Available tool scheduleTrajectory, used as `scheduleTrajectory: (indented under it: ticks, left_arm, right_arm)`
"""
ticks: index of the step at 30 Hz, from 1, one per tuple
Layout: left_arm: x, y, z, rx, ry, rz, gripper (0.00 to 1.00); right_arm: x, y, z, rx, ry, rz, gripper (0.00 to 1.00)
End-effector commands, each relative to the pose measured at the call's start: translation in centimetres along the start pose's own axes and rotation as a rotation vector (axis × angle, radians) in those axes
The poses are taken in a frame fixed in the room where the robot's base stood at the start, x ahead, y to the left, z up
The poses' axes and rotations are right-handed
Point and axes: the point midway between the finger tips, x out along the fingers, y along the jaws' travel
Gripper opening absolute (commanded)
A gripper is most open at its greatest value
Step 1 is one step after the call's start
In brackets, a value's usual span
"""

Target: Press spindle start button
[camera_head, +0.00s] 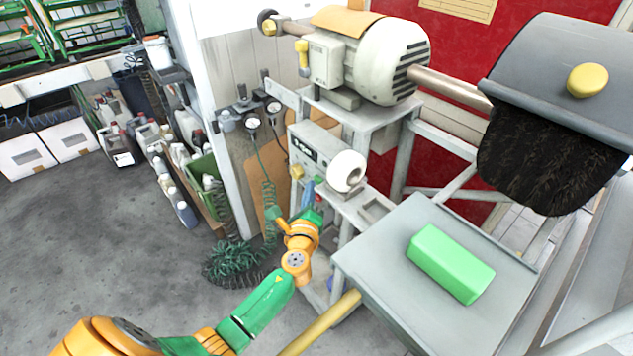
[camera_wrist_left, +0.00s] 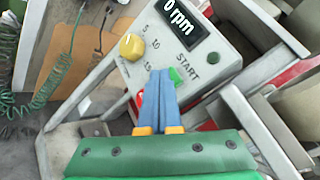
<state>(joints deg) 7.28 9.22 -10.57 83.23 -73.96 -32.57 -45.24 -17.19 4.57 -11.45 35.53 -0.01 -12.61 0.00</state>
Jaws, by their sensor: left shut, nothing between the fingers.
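The spindle control box (camera_wrist_left: 220,60) carries a display (camera_wrist_left: 181,18) reading "0 rpm", a yellow dial (camera_wrist_left: 131,46) and a green button (camera_wrist_left: 176,77) beside the word START. A red button (camera_wrist_left: 140,98) shows partly beside the fingers. My left gripper (camera_wrist_left: 162,72) is shut and empty, its blue fingertips over the green button and hiding part of it. Whether they touch it, I cannot tell. In the head view the control box (camera_head: 318,143) is under the motor, with my left gripper (camera_head: 307,187) at its front. My right gripper is not in view.
A grey motor (camera_head: 385,60) stands above the box, its shaft leading to a hooded dark brush (camera_head: 545,155). A green block (camera_head: 450,262) lies on the grey table (camera_head: 375,250).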

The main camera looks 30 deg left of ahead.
Motion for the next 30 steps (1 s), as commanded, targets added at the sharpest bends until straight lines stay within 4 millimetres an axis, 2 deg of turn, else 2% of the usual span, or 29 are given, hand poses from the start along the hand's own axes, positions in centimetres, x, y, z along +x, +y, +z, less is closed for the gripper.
scheduleTrajectory:
  ticks: [22, 30]
  left_arm:
    - [0.43, -0.33, -0.35, -0.001, 0.001, 0.000, 0.00]
    - [-0.15, 0.08, 0.11, 0.001, 0.001, 0.001, 0.00]
  right_arm:
    - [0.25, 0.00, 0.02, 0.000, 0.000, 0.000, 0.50]
    - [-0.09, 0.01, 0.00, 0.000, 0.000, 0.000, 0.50]
